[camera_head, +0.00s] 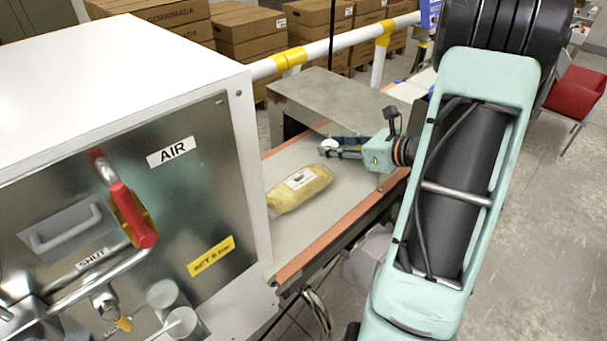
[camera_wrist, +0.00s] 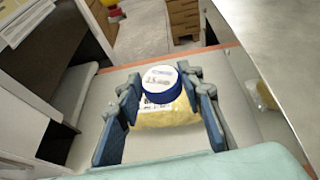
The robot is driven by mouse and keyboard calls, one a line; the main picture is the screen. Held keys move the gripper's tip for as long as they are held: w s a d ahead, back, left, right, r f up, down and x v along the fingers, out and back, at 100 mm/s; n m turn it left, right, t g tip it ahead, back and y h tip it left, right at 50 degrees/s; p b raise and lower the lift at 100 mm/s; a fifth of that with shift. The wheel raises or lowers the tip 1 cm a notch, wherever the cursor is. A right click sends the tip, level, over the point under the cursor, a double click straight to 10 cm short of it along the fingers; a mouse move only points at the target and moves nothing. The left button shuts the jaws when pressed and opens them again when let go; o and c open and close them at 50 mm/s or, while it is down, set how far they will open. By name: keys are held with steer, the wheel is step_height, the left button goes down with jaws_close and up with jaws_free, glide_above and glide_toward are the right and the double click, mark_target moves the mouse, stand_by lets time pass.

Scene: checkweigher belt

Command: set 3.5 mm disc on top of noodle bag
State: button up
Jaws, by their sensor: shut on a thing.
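The 3.5 mm disc (camera_wrist: 161,82) has a white labelled top and a blue side. My gripper (camera_wrist: 161,88) is shut on it, with one finger on each side, and its label faces the wrist camera. In the head view my gripper (camera_head: 330,148) reaches in from the right with the disc, small and pale, at its tips. The noodle bag (camera_head: 300,188) is yellow with a white label and lies on the belt. In the wrist view the bag (camera_wrist: 165,117) shows beyond the fingers, partly covered by the disc. The disc appears apart from the bag.
The bag rests on a grey belt (camera_head: 325,208) with orange edges. A white and steel cabinet (camera_head: 130,180) with a red-handled valve (camera_head: 133,215) stands at left. A metal cover (camera_head: 335,98) stands over the belt behind my gripper. Cartons (camera_head: 255,35) are stacked at the back.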

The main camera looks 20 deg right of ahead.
glide_above(304, 181)
steer(key=f, duration=0.6)
steer(key=shift+s+d+f, duration=0.15)
steer(key=shift+s+d, duration=0.1)
steer(key=shift+d, duration=0.05)
steer(key=f, duration=0.3)
steer(key=shift+w+a, duration=0.2)
steer(key=shift+a, duration=0.1)
steer(key=shift+f, duration=0.45)
steer(key=shift+f, duration=0.2)
steer(key=o, duration=1.1)
steer(key=shift+o, duration=0.2)
steer(key=shift+r, duration=0.15)
